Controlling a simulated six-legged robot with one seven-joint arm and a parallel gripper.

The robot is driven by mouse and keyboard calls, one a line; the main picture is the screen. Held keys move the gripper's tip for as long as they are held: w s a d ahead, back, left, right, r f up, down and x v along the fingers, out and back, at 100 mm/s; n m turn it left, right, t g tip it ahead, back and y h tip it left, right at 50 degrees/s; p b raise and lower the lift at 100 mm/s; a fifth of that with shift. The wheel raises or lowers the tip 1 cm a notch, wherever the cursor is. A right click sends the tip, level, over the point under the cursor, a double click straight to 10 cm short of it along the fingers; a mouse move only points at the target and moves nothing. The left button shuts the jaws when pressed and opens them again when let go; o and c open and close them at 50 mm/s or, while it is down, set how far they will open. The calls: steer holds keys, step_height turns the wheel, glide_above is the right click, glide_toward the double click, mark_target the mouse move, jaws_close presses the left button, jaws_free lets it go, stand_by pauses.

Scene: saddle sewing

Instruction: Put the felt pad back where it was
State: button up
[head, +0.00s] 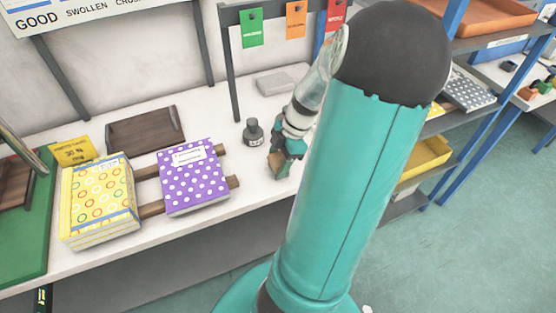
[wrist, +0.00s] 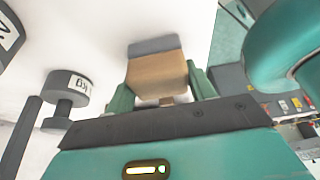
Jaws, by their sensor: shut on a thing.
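My gripper (head: 283,153) is shut on the felt pad (head: 277,167), which looks like a small tan block, low over the white bench. In the wrist view the felt pad (wrist: 157,76) sits between the two green fingers of my gripper (wrist: 163,88), with a grey band along its far edge. I cannot tell whether the pad touches the bench. A dark grey weight (head: 253,132) stands just left of the gripper in the head view. The weight also shows at the left in the wrist view (wrist: 68,87), apart from the pad.
On the white bench (head: 95,262) lie a purple dotted book (head: 194,187) and a yellow patterned stack (head: 98,205) across wooden bars. A dark brown board (head: 146,131) lies behind. A light grey slab (head: 276,81) lies at the back, under hanging coloured tags.

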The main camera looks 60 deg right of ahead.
steer(key=o, duration=1)
steer(key=shift+f, duration=0.15)
steer(key=v, duration=1.2)
steer(key=shift+a, duration=0.15)
